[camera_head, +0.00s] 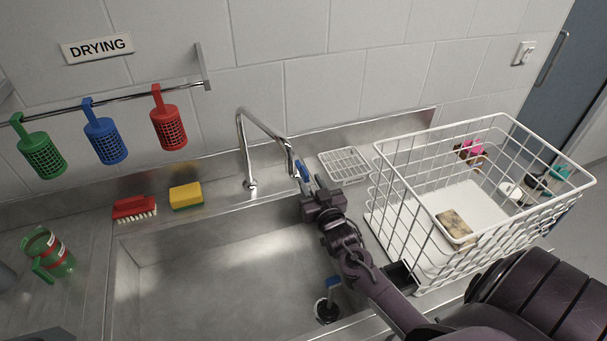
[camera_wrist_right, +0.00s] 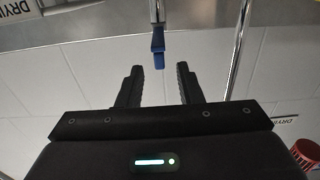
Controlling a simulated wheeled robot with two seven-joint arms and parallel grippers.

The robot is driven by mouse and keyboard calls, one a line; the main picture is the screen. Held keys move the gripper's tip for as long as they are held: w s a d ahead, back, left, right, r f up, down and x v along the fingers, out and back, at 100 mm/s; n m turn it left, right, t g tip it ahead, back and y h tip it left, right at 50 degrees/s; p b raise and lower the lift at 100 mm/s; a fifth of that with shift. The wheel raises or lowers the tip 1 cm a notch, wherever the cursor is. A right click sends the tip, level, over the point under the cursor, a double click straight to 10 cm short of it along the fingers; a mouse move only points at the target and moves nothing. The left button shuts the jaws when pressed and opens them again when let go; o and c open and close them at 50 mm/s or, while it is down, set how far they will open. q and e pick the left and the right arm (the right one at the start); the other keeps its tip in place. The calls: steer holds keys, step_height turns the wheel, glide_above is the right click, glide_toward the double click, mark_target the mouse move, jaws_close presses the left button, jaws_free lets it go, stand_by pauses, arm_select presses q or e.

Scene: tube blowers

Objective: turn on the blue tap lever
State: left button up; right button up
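The blue tap lever (camera_head: 304,170) hangs at the end of the bent metal tap (camera_head: 262,126) over the back of the sink. My right gripper (camera_head: 313,184) is at the lever, with its fingers pointing up towards it. In the right wrist view the blue lever (camera_wrist_right: 158,48) lies just past the fingertips, centred between the two open fingers of my right gripper (camera_wrist_right: 160,70). Nothing shows held in it, and I cannot tell whether a finger touches the lever. My left gripper is not in view.
A white wire basket (camera_head: 484,127) with a sponge (camera_head: 454,224) stands right of the sink (camera_head: 200,290). A soap rack (camera_head: 344,164) lies behind my right gripper. A red brush (camera_head: 134,207) and yellow sponge (camera_head: 186,195) lie on the left back ledge.

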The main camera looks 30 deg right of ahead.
mark_target(307, 177)
steer(key=b+x, duration=0.2)
steer(key=x, duration=0.3)
steer(key=shift+b, duration=0.35)
steer(key=shift+w+d, duration=0.1)
steer(key=shift+w, duration=0.2)
steer(key=shift+s+r, duration=0.1)
steer(key=shift+c, duration=0.7)
jaws_close()
